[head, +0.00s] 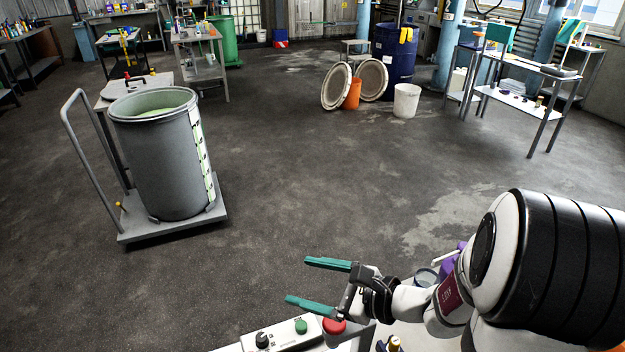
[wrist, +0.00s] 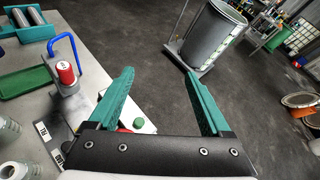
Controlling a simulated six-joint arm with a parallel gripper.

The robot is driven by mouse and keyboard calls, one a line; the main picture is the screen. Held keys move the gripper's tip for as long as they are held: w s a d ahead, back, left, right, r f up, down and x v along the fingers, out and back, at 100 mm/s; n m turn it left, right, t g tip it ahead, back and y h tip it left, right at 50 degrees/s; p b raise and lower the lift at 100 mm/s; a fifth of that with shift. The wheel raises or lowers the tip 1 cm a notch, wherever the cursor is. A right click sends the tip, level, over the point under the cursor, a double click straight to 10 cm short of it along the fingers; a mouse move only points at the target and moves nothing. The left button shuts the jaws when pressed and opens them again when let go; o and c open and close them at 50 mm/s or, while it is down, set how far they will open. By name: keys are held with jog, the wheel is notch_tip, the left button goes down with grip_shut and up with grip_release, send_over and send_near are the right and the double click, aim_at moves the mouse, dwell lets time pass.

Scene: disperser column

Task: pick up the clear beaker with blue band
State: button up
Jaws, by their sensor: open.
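My gripper (head: 296,280) is open and empty, its two teal fingers spread apart above the control box at the near edge. In the wrist view my gripper (wrist: 160,72) points out over the floor, with nothing between the fingers. In the head view a clear vessel with a bluish rim (head: 425,277) stands just behind my wrist, partly hidden by the arm. It may be the beaker, but I cannot make out a blue band. In the wrist view clear glassware (wrist: 8,130) stands at the left edge of the bench, cut off by the frame; no blue band shows on it.
A control box (head: 283,335) with a green button and red knob lies below my gripper. A red cylinder (wrist: 66,72) by a blue hoop, a green tray (wrist: 22,83) and a teal roller frame (wrist: 32,28) occupy the bench. A large grey drum (head: 158,155) stands on a trolley; the middle floor is clear.

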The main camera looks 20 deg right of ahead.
jog(key=d+f+m+t+h, duration=0.2)
jog(key=d+m+h, duration=0.15)
jog(key=d, duration=0.35)
jog(key=d+f+m+t+h, duration=0.1)
jog(key=d+f+m+h, duration=0.25)
jog(key=d, duration=0.25)
jog(key=m+g+h, duration=0.1)
jog(key=m+h, duration=0.5)
jog(key=m, duration=0.2)
send_near(426, 281)
notch_tip(426, 281, up, 2)
jog(key=w+a, duration=0.1)
jog(key=a, duration=0.1)
jog(key=shift+g+h, duration=0.3)
jog(key=x, duration=0.7)
jog(key=shift+w+d, duration=0.15)
jog(key=shift+d, duration=0.2)
grip_shut()
jog(key=shift+r, duration=0.1)
